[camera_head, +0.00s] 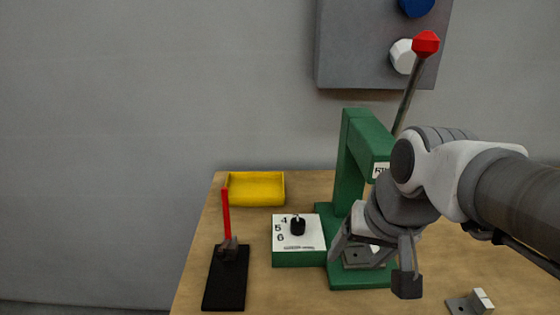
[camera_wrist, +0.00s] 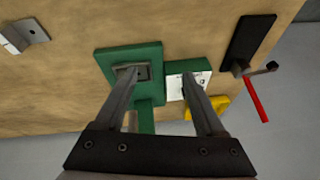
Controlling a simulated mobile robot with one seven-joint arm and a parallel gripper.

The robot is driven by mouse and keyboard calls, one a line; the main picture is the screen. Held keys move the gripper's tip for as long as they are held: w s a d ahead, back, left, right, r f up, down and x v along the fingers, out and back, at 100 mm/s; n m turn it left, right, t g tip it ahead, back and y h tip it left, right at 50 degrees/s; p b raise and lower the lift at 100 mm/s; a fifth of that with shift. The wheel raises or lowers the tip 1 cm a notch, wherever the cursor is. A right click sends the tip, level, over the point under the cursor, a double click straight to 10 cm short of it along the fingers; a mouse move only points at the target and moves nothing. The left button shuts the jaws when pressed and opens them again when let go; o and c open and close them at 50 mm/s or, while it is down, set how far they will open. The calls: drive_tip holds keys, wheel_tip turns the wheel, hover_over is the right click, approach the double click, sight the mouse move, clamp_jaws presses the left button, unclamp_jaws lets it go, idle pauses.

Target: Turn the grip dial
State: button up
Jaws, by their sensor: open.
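The grip dial is a small black knob (camera_head: 297,226) on top of a green box with a white face (camera_head: 310,232), marked 4, 5 and 6 on its left side. The box stands on the wooden table, left of the green press (camera_head: 352,130). My gripper (camera_head: 372,262) is open and empty, over the press base and right of the dial. In the wrist view the gripper (camera_wrist: 160,85) has its fingers spread wide, one over the press base (camera_wrist: 118,62). The other finger partly covers the dial box (camera_wrist: 184,68), and the knob is hard to make out there.
A yellow bin (camera_head: 256,189) sits behind the dial. A black stand with an upright red lever (camera_head: 226,212) is at the left. The press lever with its red knob (camera_head: 425,43) rises behind my arm. A small metal bracket (camera_head: 480,300) lies at the front right. A grey panel (camera_head: 360,45) hangs on the wall.

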drive_tip(key=w+a+r+m+g+p, duration=0.2)
drive_tip(key=w+a+r+m+p, duration=0.15)
drive_tip(key=w+r+p, duration=0.65)
drive_tip(key=m+g+h+p, duration=0.15)
drive_tip(key=m+p, duration=0.25)
drive_tip(key=p, duration=0.8)
hover_over(298, 221)
drive_tip(key=shift+n+g+y, duration=0.25)
drive_tip(key=shift+g, duration=0.1)
wheel_tip(298, 221, down, 17)
drive_tip(key=shift+r+p, duration=0.1)
drive_tip(key=shift+p, duration=0.25)
clamp_jaws()
